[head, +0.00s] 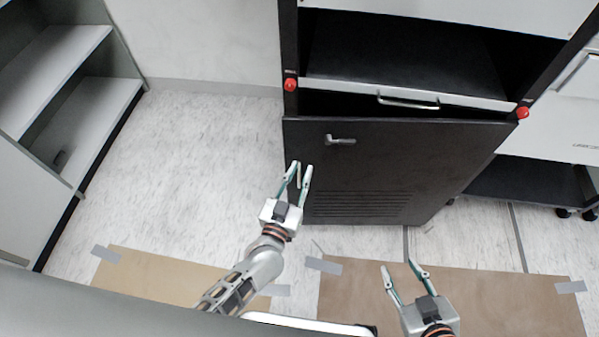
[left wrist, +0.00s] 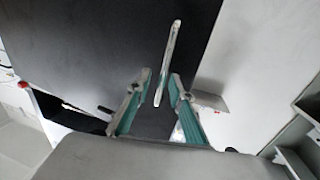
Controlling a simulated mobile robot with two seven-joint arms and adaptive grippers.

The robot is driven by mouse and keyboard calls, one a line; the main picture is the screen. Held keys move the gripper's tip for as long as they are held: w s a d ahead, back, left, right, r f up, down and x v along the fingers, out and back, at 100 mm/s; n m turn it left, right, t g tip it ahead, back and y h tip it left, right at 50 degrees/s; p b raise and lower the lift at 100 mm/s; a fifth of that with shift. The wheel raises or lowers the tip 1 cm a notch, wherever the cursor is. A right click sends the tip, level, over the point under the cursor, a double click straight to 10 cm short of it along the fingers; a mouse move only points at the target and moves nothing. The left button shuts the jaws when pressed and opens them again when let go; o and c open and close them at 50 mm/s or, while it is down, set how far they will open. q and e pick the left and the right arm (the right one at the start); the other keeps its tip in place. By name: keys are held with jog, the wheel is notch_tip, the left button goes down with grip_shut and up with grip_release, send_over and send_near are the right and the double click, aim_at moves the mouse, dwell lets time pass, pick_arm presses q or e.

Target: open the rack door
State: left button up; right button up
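My left gripper (head: 298,167) is open at the door's left edge, below and left of the lever. In the left wrist view a slim pale upright bar (left wrist: 168,62) stands before the dark door, between and beyond the open fingers (left wrist: 160,80). I cannot tell whether the fingers touch it. My right gripper (head: 400,267) is open and empty over the floor mat, in front of the rack.
Above the door is an open bay with a silver drawer handle (head: 408,101) and red knobs (head: 290,85) at the sides. White shelves (head: 70,130) stand at the left. Brown taped mats (head: 470,300) lie on the floor. Floor left of the rack is clear.

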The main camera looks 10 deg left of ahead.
aim_at(305, 140)
pick_arm(q)
notch_tip(305, 140, up, 10)
dwell(0.6)
